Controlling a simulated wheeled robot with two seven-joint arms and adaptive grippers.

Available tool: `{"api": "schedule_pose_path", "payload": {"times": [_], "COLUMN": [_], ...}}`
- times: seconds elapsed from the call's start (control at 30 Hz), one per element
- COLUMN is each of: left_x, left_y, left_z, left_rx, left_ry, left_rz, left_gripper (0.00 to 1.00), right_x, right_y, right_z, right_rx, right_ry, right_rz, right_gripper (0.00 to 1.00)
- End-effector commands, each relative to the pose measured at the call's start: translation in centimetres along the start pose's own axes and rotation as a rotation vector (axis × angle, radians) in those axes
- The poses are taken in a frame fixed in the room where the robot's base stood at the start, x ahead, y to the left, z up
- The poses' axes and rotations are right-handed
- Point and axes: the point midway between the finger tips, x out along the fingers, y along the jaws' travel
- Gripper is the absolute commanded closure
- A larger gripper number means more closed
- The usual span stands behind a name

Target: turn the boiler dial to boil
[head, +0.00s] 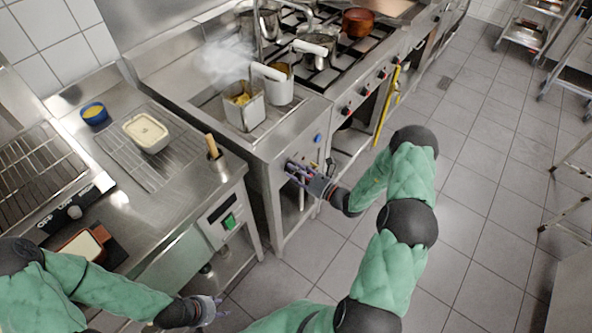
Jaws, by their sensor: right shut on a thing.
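The boiler (262,150) is a steel unit set in the counter, with steam rising over its basket (243,106). My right gripper (291,171) reaches its front panel from the right. It is shut on the boiler dial, which the fingers mostly cover, so its setting cannot be read. A blue knob (317,138) sits higher on the same front, apart from the gripper. My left gripper (214,309) is low at the bottom of the view, away from the boiler. It is too small to tell whether its fingers are open.
A stove (335,62) with pots and red-marked knobs adjoins the boiler. The left counter (190,185) holds a wire rack, a white tub (146,133) and a blue bowl (94,113).

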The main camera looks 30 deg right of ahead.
Motion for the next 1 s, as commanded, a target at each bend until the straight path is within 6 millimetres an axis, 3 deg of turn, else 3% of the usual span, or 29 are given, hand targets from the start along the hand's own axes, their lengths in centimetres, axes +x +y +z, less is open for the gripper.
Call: {"api": "schedule_pose_path", "payload": {"times": [0.6, 1.0], "left_x": [-3.7, -5.1], "left_y": [1.3, 1.8], "left_z": [0.1, 0.2], "left_rx": [0.000, 0.000], "left_ry": [0.000, 0.000], "left_rz": [0.000, 0.000], "left_gripper": [0.60, 0.60], "right_x": [-0.1, -0.1], "right_y": [0.2, 0.3], "right_z": [-0.1, -0.3], "right_rx": [0.513, 0.837], "right_ry": [0.008, 0.008], "right_rz": [-0.003, -0.004], "right_gripper": [0.92, 0.92]}}
